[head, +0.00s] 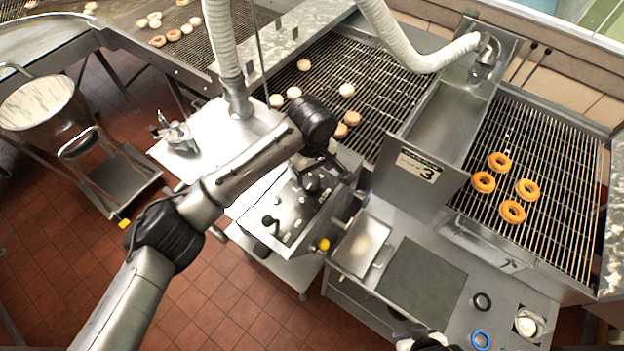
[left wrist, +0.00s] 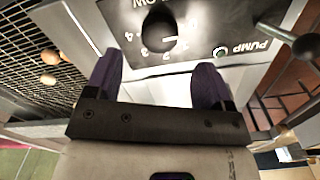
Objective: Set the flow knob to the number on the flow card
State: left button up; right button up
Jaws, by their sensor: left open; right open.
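The flow card (head: 418,166) stands on a grey metal panel right of centre in the head view and shows a large 3. In the left wrist view the dark round flow knob (left wrist: 160,28) sits on a grey plate with printed numbers, a 4 legible beside it. My right gripper (head: 430,342) shows only partly at the bottom edge.
A lever with a ball end (left wrist: 305,46) stands right of the plate, near the PUMP label. Wire racks with doughnuts (head: 512,211) lie behind and to the right. A white hose (head: 400,45) arches above. A bucket (head: 40,103) stands at left.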

aim_at(312, 183)
pick_arm(q)
jog(key=shift+f, duration=3.05)
jog(key=shift+c, duration=0.3)
